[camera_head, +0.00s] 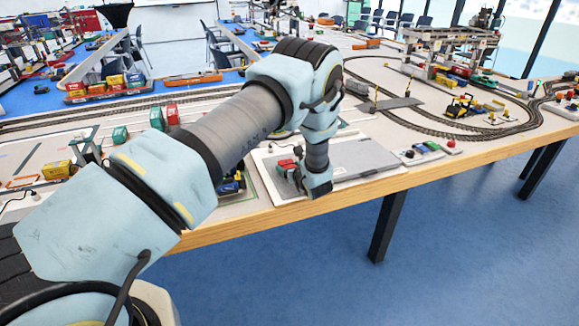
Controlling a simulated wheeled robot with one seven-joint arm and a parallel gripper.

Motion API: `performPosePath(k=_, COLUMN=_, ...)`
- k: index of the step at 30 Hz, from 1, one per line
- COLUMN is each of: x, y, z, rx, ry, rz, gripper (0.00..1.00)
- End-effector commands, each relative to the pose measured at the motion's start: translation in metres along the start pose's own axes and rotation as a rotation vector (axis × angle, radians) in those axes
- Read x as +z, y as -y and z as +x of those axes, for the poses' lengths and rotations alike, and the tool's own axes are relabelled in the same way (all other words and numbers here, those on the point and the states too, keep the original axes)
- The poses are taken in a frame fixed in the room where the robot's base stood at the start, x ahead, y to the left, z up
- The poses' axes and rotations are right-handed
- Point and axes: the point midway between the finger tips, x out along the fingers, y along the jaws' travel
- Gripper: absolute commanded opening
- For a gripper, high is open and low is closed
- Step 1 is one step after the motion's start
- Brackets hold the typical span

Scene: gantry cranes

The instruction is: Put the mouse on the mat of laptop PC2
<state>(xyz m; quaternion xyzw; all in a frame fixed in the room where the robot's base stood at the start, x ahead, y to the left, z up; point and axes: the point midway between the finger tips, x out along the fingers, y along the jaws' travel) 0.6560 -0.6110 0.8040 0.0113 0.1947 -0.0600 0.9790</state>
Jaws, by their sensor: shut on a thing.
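A flat grey laptop (365,158) lies on a pale mat (266,165) at the front edge of the wooden table. I cannot read a PC2 label. My gripper (297,183) points down over the left part of this mat, left of the laptop. It is small and partly hidden by my own wrist. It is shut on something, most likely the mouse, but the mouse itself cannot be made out. A small red object (287,166) shows right beside the gripper; I cannot tell whether they touch.
Several coloured buttons (433,146) sit right of the laptop. Model railway tracks (415,122) and a gantry crane model (450,45) stand behind. Red and green blocks (172,114) stand at the left. The table's front edge (400,185) is close to the gripper.

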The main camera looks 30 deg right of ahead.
Motion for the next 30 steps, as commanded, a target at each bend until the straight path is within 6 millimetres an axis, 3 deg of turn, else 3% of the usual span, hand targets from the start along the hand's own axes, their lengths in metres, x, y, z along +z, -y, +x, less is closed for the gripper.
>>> performPosePath(k=8, x=-0.004, y=0.0, z=0.002, rx=0.0, ry=0.001, rz=0.0, gripper=0.16)
performPosePath(k=9, x=-0.002, y=0.0, z=0.001, rx=0.001, ry=0.001, rz=0.0, gripper=0.78)
performPosePath(k=15, x=-0.002, y=0.0, z=0.001, rx=0.001, ry=0.0, rz=0.0, gripper=1.0)
performPosePath(k=25, x=0.002, y=0.0, z=-0.001, rx=0.0, ry=0.0, rz=0.0, gripper=1.0)
performPosePath(k=30, x=-0.002, y=0.002, z=-0.025, rx=-0.003, ry=0.0, rz=0.001, gripper=1.0)
